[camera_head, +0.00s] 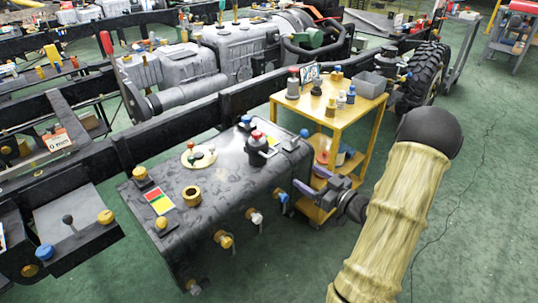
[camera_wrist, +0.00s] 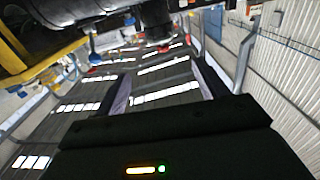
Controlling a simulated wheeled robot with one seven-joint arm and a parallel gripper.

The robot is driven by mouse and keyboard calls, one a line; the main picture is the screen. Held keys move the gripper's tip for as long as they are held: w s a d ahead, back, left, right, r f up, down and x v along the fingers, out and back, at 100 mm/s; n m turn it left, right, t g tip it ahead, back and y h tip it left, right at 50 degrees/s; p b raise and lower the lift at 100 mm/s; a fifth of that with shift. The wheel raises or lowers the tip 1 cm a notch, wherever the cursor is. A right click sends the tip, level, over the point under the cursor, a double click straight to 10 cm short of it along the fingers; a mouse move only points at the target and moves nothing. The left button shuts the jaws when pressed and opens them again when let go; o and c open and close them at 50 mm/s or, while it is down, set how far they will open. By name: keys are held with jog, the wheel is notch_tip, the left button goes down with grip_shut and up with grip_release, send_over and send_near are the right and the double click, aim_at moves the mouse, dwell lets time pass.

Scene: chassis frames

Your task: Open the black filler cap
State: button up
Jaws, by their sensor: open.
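A dark grey tank (camera_head: 215,225) with a glossy top stands in the middle of the head view. A black cap (camera_head: 258,146) with a red part on top sits upright on its right half; I cannot tell for certain that it is the filler cap. My gripper (camera_head: 306,180) is open and empty beside the tank's right end, apart from the black cap. Its two purple fingers point left towards the tank. In the wrist view the fingers (camera_wrist: 165,85) stand apart with nothing between them. A dark rounded part (camera_wrist: 158,22) shows beyond them, cut by the top edge.
A yellow cart (camera_head: 345,118) with bottles and a grey bin stands close behind my gripper. A black chassis rail (camera_head: 185,125) runs behind the tank. Green floor (camera_head: 480,200) is clear at the right.

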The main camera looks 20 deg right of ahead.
aim_at(274, 155)
jog(key=shift+w, duration=0.15)
jog(key=b+x, duration=0.3)
jog(key=x, duration=1.4)
jog(key=shift+w, duration=0.1)
